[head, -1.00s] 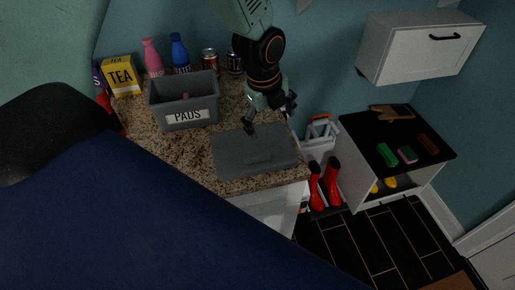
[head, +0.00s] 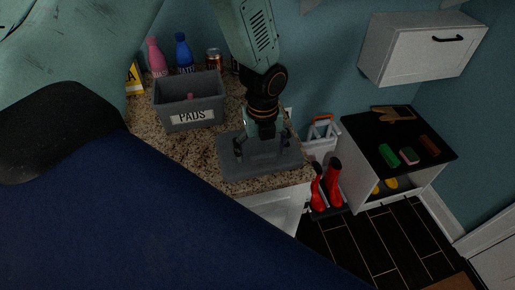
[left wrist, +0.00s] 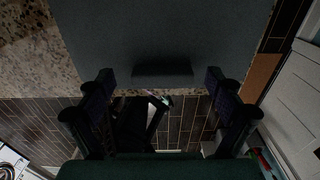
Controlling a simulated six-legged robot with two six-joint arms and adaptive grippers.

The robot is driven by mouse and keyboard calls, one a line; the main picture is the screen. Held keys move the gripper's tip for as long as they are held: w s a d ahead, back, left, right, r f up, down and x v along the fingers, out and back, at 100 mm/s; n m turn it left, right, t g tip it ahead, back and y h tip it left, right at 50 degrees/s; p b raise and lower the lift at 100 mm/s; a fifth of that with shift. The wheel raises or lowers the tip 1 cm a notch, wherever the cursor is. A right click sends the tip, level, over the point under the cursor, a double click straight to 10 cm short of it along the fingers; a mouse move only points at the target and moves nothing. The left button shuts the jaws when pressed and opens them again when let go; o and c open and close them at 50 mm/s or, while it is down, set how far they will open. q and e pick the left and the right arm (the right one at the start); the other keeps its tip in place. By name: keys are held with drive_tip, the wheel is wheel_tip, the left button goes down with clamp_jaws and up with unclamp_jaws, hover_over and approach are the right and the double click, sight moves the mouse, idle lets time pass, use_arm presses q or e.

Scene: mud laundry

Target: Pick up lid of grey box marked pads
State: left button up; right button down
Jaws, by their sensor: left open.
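The grey lid (head: 285,164) lies flat on the granite counter, in front and to the right of the open grey box marked PADS (head: 190,100). The lid also fills the upper part of the left wrist view (left wrist: 160,30), with its dark raised handle (left wrist: 162,71) between the fingers. My left gripper (head: 262,148) points down over the lid, fingers spread, one on each side of the handle. It is open and holds nothing; in the head view it hides much of the lid and handle. I cannot tell whether the fingertips touch the lid. My right gripper is not in view.
A pink bottle (head: 156,58), a blue bottle (head: 183,54) and a can (head: 213,61) stand behind the box. The counter (head: 200,150) ends just past the lid. Red boots (head: 333,178) and a black-topped cabinet (head: 385,130) stand to the right.

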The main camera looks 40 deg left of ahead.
use_arm(q)
drive_tip(key=shift+w+d+f, duration=0.15)
drive_tip(key=shift+d+f, duration=0.2)
drive_tip(key=shift+f, duration=0.4)
drive_tip(key=shift+a, duration=0.3)
drive_tip(key=shift+c, duration=0.2)
drive_tip(key=shift+a, duration=0.1)
drive_tip(key=shift+c, duration=0.8)
drive_tip(key=shift+d, duration=0.3)
drive_tip(key=c, duration=0.6)
drive_tip(key=shift+s+a, duration=0.1)
drive_tip(key=shift+s, duration=0.15)
drive_tip(key=c, duration=0.4)
